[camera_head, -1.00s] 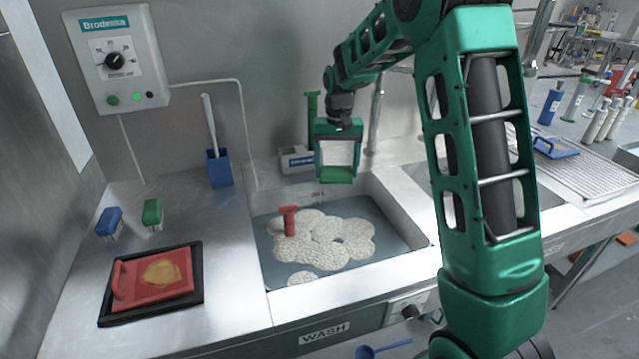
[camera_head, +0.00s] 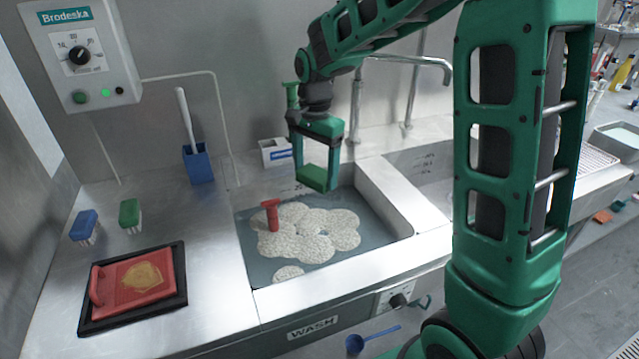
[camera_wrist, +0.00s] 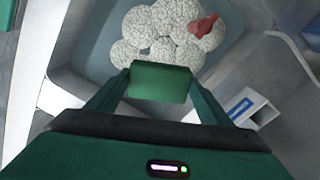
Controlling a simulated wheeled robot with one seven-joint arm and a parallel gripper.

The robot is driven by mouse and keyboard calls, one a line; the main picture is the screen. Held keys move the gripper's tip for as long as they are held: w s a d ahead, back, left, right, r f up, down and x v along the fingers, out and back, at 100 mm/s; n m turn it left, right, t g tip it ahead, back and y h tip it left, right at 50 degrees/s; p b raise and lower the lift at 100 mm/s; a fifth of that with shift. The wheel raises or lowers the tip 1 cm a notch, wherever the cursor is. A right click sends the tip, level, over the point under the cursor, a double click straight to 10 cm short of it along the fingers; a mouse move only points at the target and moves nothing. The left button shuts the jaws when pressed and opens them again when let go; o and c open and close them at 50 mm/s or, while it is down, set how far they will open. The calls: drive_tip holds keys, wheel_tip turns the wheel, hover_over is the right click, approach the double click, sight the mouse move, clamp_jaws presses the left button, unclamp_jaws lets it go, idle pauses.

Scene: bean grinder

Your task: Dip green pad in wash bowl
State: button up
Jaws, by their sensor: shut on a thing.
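My gripper (camera_head: 318,172) is shut on a green pad (camera_head: 313,178), held above the back part of the wash bowl. The pad also shows between the fingers in the wrist view (camera_wrist: 160,82). The wash bowl (camera_head: 384,228) is a sunken steel basin with blue-grey water, above a front label reading WASH. White foam (camera_head: 310,238) covers much of the water. A red-handled thing (camera_head: 271,214) stands up out of the foam at the left; its lower part is hidden. The pad is apart from the water and foam.
A second basin (camera_head: 425,165) with a tap lies to the right. A small white holder (camera_head: 275,151) stands behind the bowl. A red board on a black tray (camera_head: 185,298), a blue brush (camera_head: 85,226), a green brush (camera_head: 130,214) and a blue caddy (camera_head: 198,164) stand on the left counter.

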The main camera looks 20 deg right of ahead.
drive_tip(key=s+m, duration=0.2)
drive_tip(key=s+a+m, duration=0.1)
drive_tip(key=s+m, duration=0.1)
drive_tip(key=s, duration=0.1)
drive_tip(key=s+r+m, duration=0.1)
drive_tip(key=s+m, duration=0.1)
drive_tip(key=shift+s+a+r, duration=0.1)
drive_tip(key=shift+s+a, duration=0.15)
drive_tip(key=shift+a, duration=0.15)
wheel_tip(320, 180, down, 18)
drive_tip(key=shift+r, duration=0.15)
idle(0.6)
idle(0.5)
drive_tip(key=shift+r, duration=8.5)
